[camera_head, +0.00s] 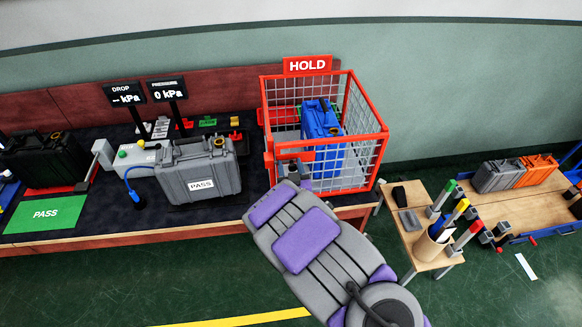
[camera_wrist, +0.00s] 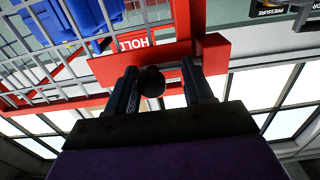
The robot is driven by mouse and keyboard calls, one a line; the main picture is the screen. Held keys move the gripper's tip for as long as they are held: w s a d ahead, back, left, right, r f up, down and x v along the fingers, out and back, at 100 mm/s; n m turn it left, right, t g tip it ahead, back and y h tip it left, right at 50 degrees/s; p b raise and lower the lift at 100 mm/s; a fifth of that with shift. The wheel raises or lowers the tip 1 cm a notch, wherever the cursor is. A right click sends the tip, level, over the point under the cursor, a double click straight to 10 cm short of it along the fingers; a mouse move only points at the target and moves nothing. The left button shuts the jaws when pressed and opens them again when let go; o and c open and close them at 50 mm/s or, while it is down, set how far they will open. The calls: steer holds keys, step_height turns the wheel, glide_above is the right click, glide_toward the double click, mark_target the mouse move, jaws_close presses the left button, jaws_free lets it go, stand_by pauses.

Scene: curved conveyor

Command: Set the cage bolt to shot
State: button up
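The red wire cage (camera_head: 377,135) under the HOLD sign (camera_head: 307,64) stands on the bench. A blue case (camera_head: 320,130) is inside it. My gripper (camera_head: 293,168) is at the cage's front left, where my arm hides part of the front. In the wrist view my gripper (camera_wrist: 160,85) has two dark fingers standing apart. A dark round knob (camera_wrist: 152,82), seemingly the cage bolt's handle, shows between them, nearer the left finger, with a gap at the right finger. Behind it runs a red bar (camera_wrist: 150,65) with a red block (camera_wrist: 212,52) at its right end. Whether the bolt is shot cannot be told.
A grey PASS case (camera_head: 200,172) sits on the bench left of the cage. A black case (camera_head: 45,160) is farther left near the green PASS mat (camera_head: 45,213). A small table (camera_head: 410,235) with a tool cup stands right of my arm.

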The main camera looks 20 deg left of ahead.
steer(key=shift+s+d, duration=0.25)
steer(key=shift+d, duration=0.05)
steer(key=p+v, duration=1.1)
steer(key=v, duration=0.5)
steer(key=shift+s, duration=0.35)
steer(key=shift+f, duration=0.1)
